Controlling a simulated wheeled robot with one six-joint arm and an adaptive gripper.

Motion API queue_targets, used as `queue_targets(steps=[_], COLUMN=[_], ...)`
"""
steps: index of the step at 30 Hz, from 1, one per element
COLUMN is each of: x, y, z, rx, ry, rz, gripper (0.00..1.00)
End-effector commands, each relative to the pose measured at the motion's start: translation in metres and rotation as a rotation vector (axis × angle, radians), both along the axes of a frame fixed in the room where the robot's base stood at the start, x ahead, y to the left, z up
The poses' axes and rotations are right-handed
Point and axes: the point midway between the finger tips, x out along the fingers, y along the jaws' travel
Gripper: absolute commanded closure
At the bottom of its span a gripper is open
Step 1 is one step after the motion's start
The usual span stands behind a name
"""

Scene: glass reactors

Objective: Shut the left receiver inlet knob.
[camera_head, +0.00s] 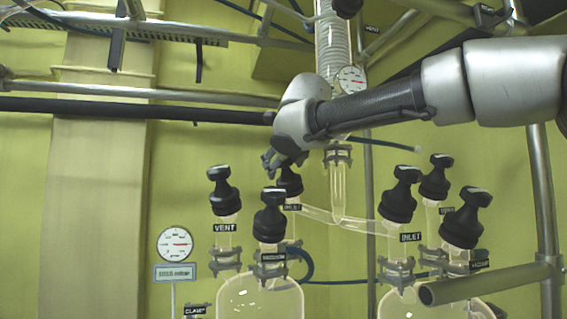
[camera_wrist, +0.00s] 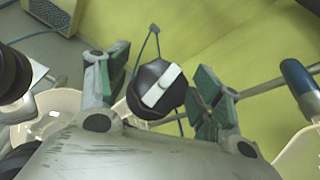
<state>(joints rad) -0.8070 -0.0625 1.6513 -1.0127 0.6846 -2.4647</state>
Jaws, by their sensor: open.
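The left receiver inlet knob (camera_head: 289,183) is black and stands behind the front vacuum knob (camera_head: 270,215), with its INLET label beside it in the head view. My gripper (camera_head: 270,160) is just above and left of it, pointing down. In the wrist view my gripper (camera_wrist: 161,78) is open, with green-padded fingers on both sides of a round black knob (camera_wrist: 152,103) with a pale bar across its top. The fingers look apart from the knob. The left receiver flask (camera_head: 260,300) shows below in the head view, cut off by the frame edge.
A black vent knob (camera_head: 223,190) stands left of the inlet. The right receiver carries another inlet knob (camera_head: 400,194) and more black knobs. A glass branch tube (camera_head: 338,200) runs between the receivers. A pressure gauge (camera_head: 175,243) stands at left.

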Motion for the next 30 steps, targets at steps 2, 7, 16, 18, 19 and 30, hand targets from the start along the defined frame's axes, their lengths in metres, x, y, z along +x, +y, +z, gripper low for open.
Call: queue_targets(steps=[2,7,16,18,19,30], x=[-0.0002,-0.0003,-0.0005,-0.0005,-0.0006,-0.0004], y=[-0.0001,-0.0002,-0.0002,-0.0001,-0.0002,0.0008], z=[0.0002,0.0002,0.0000,-0.0002,-0.0001,-0.0005], rx=[0.000,0.000,0.002,0.007,0.009,0.106], ry=[0.000,0.000,0.000,-0.002,-0.004,-0.051], rz=[0.000,0.000,-0.004,-0.011,-0.017,-0.189], gripper=[0.34,0.60,0.81,0.81,0.81,0.81])
